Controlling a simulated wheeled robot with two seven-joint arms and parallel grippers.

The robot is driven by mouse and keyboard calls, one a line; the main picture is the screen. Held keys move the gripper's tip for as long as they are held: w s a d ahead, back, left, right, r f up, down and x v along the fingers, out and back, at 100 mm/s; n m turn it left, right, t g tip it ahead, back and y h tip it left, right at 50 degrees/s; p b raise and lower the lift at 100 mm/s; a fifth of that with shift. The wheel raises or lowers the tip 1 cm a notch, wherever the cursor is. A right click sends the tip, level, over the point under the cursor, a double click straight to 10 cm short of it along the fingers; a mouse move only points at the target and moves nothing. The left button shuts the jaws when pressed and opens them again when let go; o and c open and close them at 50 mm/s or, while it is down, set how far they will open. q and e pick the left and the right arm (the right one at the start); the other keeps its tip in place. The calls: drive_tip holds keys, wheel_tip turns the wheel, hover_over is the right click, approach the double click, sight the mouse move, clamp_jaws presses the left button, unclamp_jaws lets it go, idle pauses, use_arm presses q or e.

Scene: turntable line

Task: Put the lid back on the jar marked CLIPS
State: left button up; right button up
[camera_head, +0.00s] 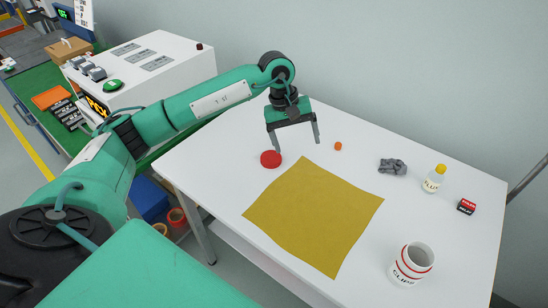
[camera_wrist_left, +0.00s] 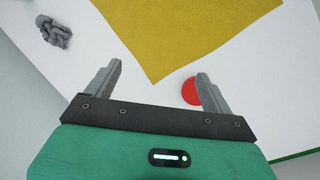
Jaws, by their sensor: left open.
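The white jar (camera_head: 411,263) with red bands, marked CLIPS, stands open at the front right of the white table. A flat red disc, which looks like the lid (camera_head: 270,159), lies on the table by the far left corner of the yellow mat. My left gripper (camera_head: 296,146) is open and empty above the table, just right of the red lid. In the left wrist view the lid (camera_wrist_left: 190,92) shows beside the right finger, partly hidden by it; the open jaws (camera_wrist_left: 160,75) have nothing between them. My right gripper is not in view.
A yellow cloth or mat (camera_head: 315,215) covers the table's middle. A small orange piece (camera_head: 338,146), a grey crumpled rag (camera_head: 392,166), a yellow-capped bottle (camera_head: 434,179) and a red and black box (camera_head: 466,207) stand along the back and right. A white machine (camera_head: 150,70) is at the left.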

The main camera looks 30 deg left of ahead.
use_arm(q)
drive_tip(key=w+a+r+y, duration=0.1)
drive_tip(key=a+r+y, duration=0.1)
drive_tip(key=a, duration=0.6)
drive_tip(key=shift+a+m+y, duration=0.25)
drive_tip(key=shift+m+y, duration=0.15)
drive_tip(key=shift+y, duration=0.4)
use_arm(e)
drive_tip(key=shift+w+a, duration=0.1)
drive_tip(key=shift+w, duration=0.8)
use_arm(q)
drive_tip(key=shift+w, duration=0.1)
hover_over(271, 158)
wheel_tip(271, 158, down, 8)
drive_tip(key=shift+f, duration=0.35)
use_arm(e)
drive_tip(key=s, duration=0.1)
drive_tip(key=s+d+f, duration=0.1)
drive_tip(key=shift+s+f, duration=0.25)
drive_tip(key=shift+s, duration=0.05)
